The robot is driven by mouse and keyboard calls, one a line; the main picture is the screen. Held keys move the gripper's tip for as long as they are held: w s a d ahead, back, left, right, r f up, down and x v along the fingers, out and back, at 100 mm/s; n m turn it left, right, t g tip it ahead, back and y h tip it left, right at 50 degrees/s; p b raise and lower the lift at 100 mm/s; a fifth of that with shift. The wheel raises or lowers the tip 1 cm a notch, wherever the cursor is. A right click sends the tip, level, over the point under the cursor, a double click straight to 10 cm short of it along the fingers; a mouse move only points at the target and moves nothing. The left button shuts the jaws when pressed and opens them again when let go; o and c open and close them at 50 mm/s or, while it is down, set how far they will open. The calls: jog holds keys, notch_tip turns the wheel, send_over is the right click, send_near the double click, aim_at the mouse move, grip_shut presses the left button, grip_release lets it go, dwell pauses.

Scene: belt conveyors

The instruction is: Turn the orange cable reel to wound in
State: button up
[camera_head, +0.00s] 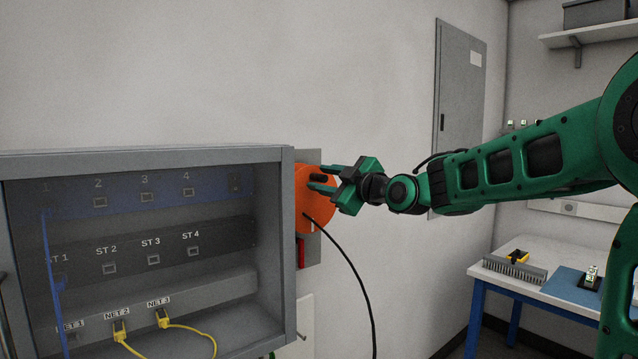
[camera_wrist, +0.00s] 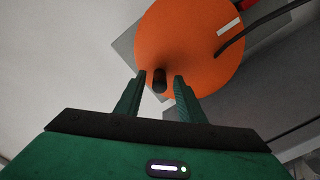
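The orange cable reel (camera_head: 314,212) is a round disc on a grey plate at the right side of the grey cabinet. A black cable runs out of it and hangs down. It also fills the top of the wrist view (camera_wrist: 190,40), with a white mark and a red part at its right. A black handle (camera_wrist: 159,80) stands out near the reel's lower edge in the wrist view. My gripper (camera_wrist: 159,83) is open, with one green finger on each side of the handle and visible gaps between. In the head view my gripper (camera_head: 323,180) is at the reel's upper right.
The grey cabinet (camera_head: 290,250) stands left of the reel, with labelled ports and yellow cables inside. The hanging black cable (camera_head: 358,280) crosses the space below my gripper.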

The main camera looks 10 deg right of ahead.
jog(key=shift+w+a, duration=0.2)
jog(key=shift+w, duration=0.35)
grip_shut()
jog(key=shift+a, duration=0.2)
